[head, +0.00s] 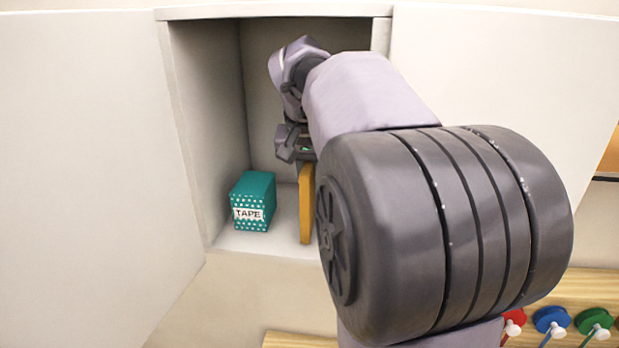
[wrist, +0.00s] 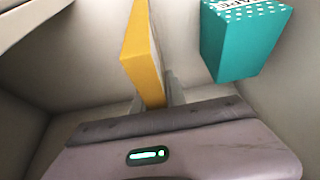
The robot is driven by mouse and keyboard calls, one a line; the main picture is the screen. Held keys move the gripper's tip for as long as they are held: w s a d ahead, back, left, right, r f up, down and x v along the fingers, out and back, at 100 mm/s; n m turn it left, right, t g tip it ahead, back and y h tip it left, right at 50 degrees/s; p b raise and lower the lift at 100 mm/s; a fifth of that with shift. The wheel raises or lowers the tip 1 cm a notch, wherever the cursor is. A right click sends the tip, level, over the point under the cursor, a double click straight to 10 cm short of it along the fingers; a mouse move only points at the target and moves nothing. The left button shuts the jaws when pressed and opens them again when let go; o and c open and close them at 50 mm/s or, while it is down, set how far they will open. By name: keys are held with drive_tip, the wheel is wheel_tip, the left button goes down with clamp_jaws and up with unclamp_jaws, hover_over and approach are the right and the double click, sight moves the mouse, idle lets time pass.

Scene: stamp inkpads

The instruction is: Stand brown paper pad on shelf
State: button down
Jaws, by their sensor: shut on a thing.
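The paper pad (head: 306,207) is a thin, upright slab that looks orange-brown in the head view and yellow in the wrist view (wrist: 140,55). It stands on edge inside the open cabinet, at or just above the shelf floor (head: 270,240); I cannot tell whether it touches. My gripper (head: 299,160) comes down from above and is shut on the pad's upper end. In the wrist view the fingertips (wrist: 158,92) lie on either side of the pad. My arm hides the right part of the shelf in the head view.
A teal dotted box labelled TAPE (head: 254,201) stands on the shelf left of the pad, with a gap between; it also shows in the wrist view (wrist: 245,40). Cabinet walls (head: 205,120) enclose the space. Red, blue and green round-topped items (head: 551,319) sit at lower right.

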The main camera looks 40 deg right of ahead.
drive_tip(key=c, duration=1.3)
unclamp_jaws()
drive_tip(key=shift+w+d, duration=0.1)
drive_tip(key=shift+d, duration=0.05)
